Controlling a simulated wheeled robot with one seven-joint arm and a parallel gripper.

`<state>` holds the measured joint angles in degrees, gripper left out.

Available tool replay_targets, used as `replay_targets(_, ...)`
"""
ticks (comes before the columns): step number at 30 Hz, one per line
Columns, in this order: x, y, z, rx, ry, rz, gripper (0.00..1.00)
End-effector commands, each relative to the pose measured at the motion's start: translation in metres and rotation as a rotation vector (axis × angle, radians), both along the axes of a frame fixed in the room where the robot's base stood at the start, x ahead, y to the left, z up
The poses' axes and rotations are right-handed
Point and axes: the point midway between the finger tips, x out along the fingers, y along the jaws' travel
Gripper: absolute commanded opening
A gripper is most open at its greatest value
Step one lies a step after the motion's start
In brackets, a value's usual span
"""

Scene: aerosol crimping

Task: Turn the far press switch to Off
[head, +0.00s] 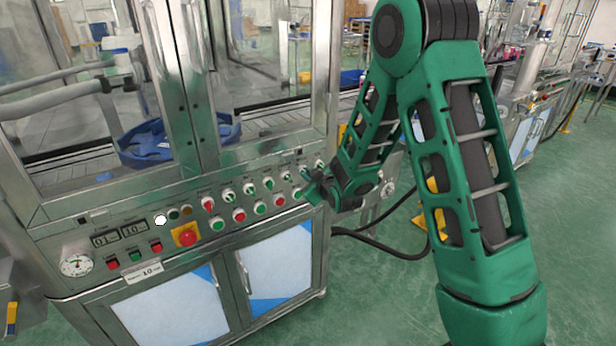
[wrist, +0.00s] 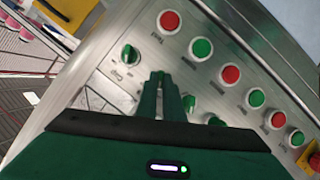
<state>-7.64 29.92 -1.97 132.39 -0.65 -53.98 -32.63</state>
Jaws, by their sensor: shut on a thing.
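The control panel (head: 150,238) on the machine front carries an upper row of small selector switches and a lower row of red and green push buttons. My gripper (head: 310,184) is at the right end of the upper row. In the wrist view my gripper (wrist: 162,80) is shut on a green selector switch knob, mostly hidden by the fingers. Another selector switch (wrist: 128,53) stands free to its left, with its green knob showing. A further green switch knob (wrist: 189,103) is just right of the fingers. The labels are too small to tell which switch is the far press one.
Red (wrist: 169,20) and green (wrist: 201,48) push buttons run close beside the fingers. A red emergency stop on a yellow plate (head: 187,236) is farther left. Glass doors rise above the panel. Open green floor (head: 390,310) lies to the right.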

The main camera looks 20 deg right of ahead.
Motion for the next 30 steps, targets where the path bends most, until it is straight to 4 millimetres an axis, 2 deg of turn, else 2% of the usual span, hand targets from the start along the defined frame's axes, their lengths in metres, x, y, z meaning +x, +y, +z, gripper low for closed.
replay_targets(5, -0.002, -0.002, -0.003, -0.004, 0.008, -0.002, 0.0)
replay_targets(6, -0.002, -0.002, -0.003, -0.004, 0.008, -0.002, 0.17)
replay_targets(7, -0.002, -0.002, -0.003, -0.004, 0.008, -0.002, 0.24)
replay_targets(8, -0.002, -0.002, -0.003, -0.003, 0.008, -0.002, 0.26)
replay_targets(16, -0.001, -0.001, -0.001, -0.001, 0.004, -0.001, 0.26)
replay_targets(20, -0.008, -0.002, 0.002, -0.001, 0.003, -0.001, 0.26)
replay_targets(30, -0.063, -0.008, 0.021, -0.001, 0.005, -0.002, 0.26)
